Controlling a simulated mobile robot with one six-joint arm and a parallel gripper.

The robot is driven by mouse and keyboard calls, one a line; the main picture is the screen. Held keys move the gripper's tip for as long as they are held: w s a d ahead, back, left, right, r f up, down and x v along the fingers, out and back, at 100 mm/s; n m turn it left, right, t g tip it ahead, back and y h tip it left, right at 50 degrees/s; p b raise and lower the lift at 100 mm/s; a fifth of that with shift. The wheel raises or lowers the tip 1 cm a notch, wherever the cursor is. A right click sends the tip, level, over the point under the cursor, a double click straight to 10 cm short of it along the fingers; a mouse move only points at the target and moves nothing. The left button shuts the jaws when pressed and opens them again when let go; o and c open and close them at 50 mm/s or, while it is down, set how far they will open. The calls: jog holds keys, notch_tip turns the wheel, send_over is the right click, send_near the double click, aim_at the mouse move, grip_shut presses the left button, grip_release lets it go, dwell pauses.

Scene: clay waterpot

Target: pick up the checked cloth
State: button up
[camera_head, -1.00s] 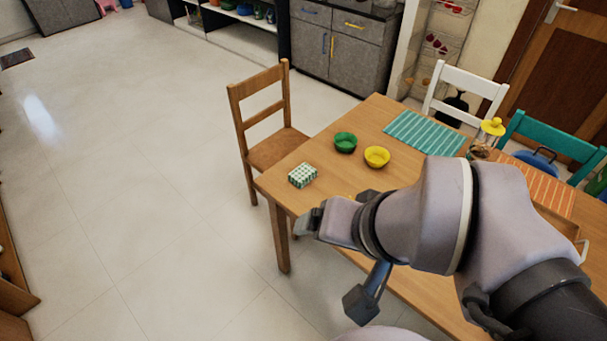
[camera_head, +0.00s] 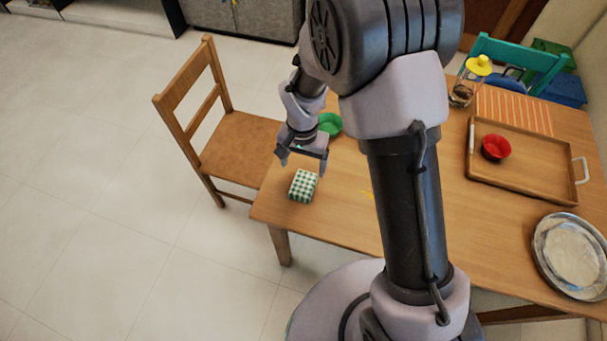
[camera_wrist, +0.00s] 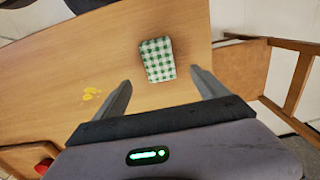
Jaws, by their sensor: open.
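The checked cloth (camera_head: 303,186) is a small folded green-and-white block. It lies on the wooden table (camera_head: 345,213) near its left end. In the wrist view the cloth (camera_wrist: 157,59) lies beyond the fingertips, between their lines and nearer the right finger. My gripper (camera_head: 302,163) is open and empty, above the table and just behind the cloth in the head view. It also shows in the wrist view (camera_wrist: 158,88), with its fingers spread apart. Nothing hides the cloth.
A green bowl (camera_head: 330,124) stands behind my gripper. A wooden chair (camera_head: 225,150) is at the table's left end. A tray (camera_head: 530,180) with a red bowl (camera_head: 496,147) and a metal plate (camera_head: 570,255) are on the right. The table around the cloth is clear.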

jog(key=b, duration=0.1)
send_over(303, 184)
jog(key=f, duration=0.4)
jog(key=shift+w+f, duration=0.15)
jog(key=shift+w, duration=0.05)
jog(key=f+b, duration=0.1)
jog(key=f, duration=0.2)
jog(key=f+b, duration=0.2)
jog(key=shift+s+f, duration=0.2)
jog(key=shift+f, duration=0.2)
jog(key=shift+r, duration=0.1)
jog(key=c, duration=1.4)
jog(key=shift+c, duration=0.2)
notch_tip(303, 184, up, 4)
jog(key=shift+f+p, duration=0.1)
jog(key=shift+p, duration=1.15)
jog(key=s+d, duration=0.3)
jog(key=s, duration=0.1)
jog(key=s+d+p, duration=0.1)
jog(key=s+d, duration=0.2)
jog(key=s, duration=0.2)
jog(key=s+d+r+p, duration=0.1)
jog(key=s+d, duration=0.2)
jog(key=s, duration=0.1)
jog(key=shift+s+r, duration=0.1)
jog(key=shift+s, duration=0.05)
